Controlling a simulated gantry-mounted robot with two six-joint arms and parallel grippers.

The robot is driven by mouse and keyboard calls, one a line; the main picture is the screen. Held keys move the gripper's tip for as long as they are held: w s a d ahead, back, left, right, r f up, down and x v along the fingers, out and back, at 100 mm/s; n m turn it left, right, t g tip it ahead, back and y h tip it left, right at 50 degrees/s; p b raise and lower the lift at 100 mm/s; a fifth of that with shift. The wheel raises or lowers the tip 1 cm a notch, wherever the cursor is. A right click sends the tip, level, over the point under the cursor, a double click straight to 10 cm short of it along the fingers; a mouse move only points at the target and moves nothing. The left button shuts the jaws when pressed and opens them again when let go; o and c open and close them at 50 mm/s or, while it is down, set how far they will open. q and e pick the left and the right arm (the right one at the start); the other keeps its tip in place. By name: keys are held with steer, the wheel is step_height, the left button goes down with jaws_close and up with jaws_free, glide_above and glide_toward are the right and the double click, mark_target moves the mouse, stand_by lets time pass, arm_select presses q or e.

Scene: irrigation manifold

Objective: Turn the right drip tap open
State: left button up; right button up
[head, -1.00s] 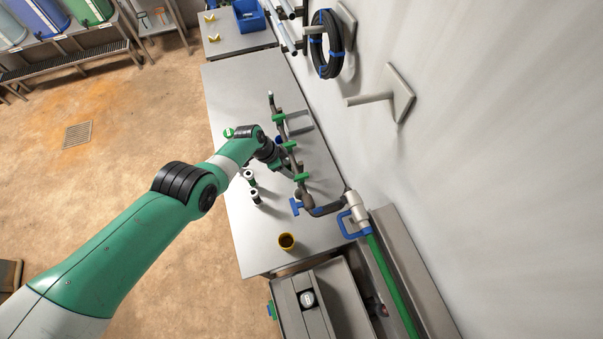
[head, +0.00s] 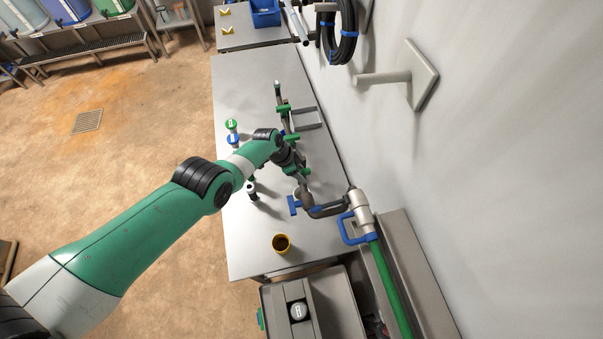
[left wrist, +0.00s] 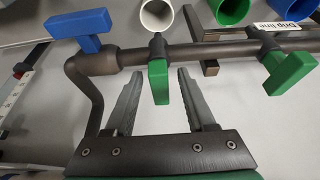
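The dark pipe manifold (head: 286,120) lies along the wall side of the table, with several green tap handles. The tap nearest the blue valve handle (head: 294,206), which I take as the right drip tap (head: 305,172), is partly hidden by my left gripper (head: 299,168) in the head view. In the left wrist view this green handle (left wrist: 160,82) points across the pipe (left wrist: 205,53). The open fingers of my left gripper (left wrist: 159,75) stand on either side of it, with visible gaps. Another green handle (left wrist: 289,72) is to the right there. My right gripper is not in view.
In the left wrist view, the blue handle (left wrist: 79,27) is left of the fingers; white (left wrist: 157,15) and green (left wrist: 231,9) tube ends lie beyond the pipe. Small capped bottles (head: 232,125) stand beside my arm.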

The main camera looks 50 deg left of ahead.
arm_select(q)
jaws_close()
